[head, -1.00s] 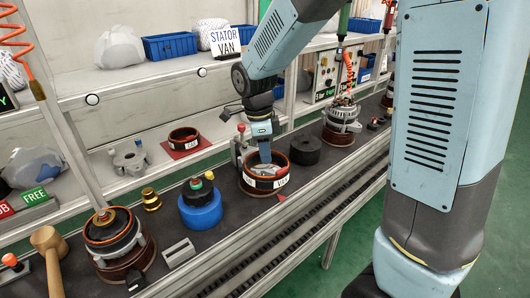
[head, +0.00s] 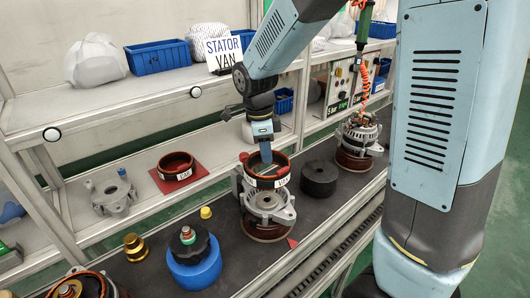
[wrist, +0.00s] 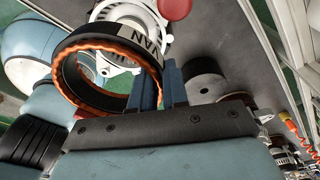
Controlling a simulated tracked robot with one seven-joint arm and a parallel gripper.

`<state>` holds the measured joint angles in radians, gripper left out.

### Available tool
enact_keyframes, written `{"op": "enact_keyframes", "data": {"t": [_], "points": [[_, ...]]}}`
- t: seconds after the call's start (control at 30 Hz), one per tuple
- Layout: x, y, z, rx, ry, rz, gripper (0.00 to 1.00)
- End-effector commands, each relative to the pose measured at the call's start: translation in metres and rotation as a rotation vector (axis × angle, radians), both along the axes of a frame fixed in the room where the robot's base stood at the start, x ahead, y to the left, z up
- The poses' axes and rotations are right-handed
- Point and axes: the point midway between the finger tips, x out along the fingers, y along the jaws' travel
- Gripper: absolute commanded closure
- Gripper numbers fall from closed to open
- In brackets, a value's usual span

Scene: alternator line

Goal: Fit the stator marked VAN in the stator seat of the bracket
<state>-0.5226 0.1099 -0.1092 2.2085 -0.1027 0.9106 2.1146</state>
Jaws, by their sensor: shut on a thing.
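My gripper (head: 266,160) is shut on the wall of the stator marked VAN (head: 270,181), a dark ring with an orange-brown inside. The silver bracket (head: 262,214) rests on a brown round base on the bench. Its open bore shows just below the stator in the head view. The stator appears above the bracket and offset toward its far side, not in the seat. The wrist view shows part of the bracket (wrist: 118,14) beyond the ring.
Another labelled stator (head: 177,166) lies on a red mat behind left. A black disc (head: 319,179) stands close right of the bracket, and an assembled alternator (head: 358,137) farther right. A blue round container (head: 194,273) stands at left. A red knob (wrist: 175,8) rises beside the bracket.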

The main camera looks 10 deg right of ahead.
Motion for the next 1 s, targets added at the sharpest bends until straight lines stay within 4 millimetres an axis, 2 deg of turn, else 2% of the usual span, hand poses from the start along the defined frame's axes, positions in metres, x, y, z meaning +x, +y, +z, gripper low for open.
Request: {"op": "enact_keyframes", "data": {"t": [0.47, 1.0], "points": [[-0.001, 0.004, 0.0, -0.001, 0.009, 0.024, 1.0], [-0.001, 0.005, -0.033, -0.001, 0.008, 0.023, 1.0]]}}
